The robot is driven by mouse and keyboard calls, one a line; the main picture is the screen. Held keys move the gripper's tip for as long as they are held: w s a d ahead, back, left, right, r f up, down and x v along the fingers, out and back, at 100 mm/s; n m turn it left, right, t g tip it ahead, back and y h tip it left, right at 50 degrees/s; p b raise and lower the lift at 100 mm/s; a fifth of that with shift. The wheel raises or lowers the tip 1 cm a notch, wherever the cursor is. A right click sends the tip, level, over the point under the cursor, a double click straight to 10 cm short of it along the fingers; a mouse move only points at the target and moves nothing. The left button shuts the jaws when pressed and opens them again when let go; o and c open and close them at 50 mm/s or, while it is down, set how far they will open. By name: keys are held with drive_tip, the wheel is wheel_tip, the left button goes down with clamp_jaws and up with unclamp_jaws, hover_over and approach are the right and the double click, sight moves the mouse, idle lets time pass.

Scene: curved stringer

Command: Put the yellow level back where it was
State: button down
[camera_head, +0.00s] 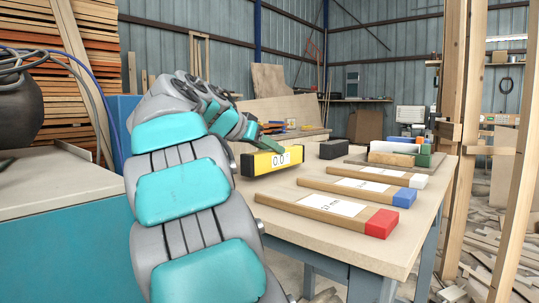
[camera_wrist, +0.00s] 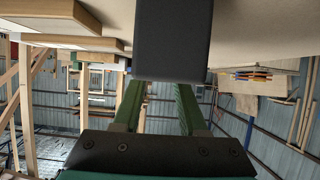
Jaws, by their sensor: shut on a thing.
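The yellow level (camera_head: 272,161) has a display reading about 0.0 and dark ends. In the head view it is at the left part of the workbench (camera_head: 425,226), beside my arm. My gripper (camera_head: 268,144) has green fingers and is shut on the level from above and behind. In the wrist view my gripper (camera_wrist: 160,100) has its fingers reaching to a dark, block-shaped face (camera_wrist: 173,40), which looks like the level's end. That face hides the fingertips. I cannot tell whether the level touches the bench top or hangs just above it.
Three wooden bars with white labels lie right of the level, with red (camera_head: 382,223), blue (camera_head: 404,197) and white (camera_head: 418,181) ends. A dark block (camera_head: 333,149) and a board with coloured blocks (camera_head: 398,152) are behind. Wooden posts (camera_head: 458,120) stand at the right.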

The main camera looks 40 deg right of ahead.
drive_tip(key=shift+f, duration=0.8)
drive_tip(key=shift+f+b, duration=0.25)
drive_tip(key=shift+b, duration=0.05)
drive_tip(key=shift+c, duration=2.2)
unclamp_jaws()
drive_tip(key=shift+r, duration=0.2)
drive_tip(key=shift+a+r+p, duration=0.15)
drive_tip(key=shift+p, duration=0.15)
drive_tip(key=w+v, duration=0.1)
drive_tip(key=v, duration=1)
drive_tip(key=shift+s+a, duration=0.3)
drive_tip(key=shift+s, duration=0.2)
drive_tip(key=shift+r, duration=0.1)
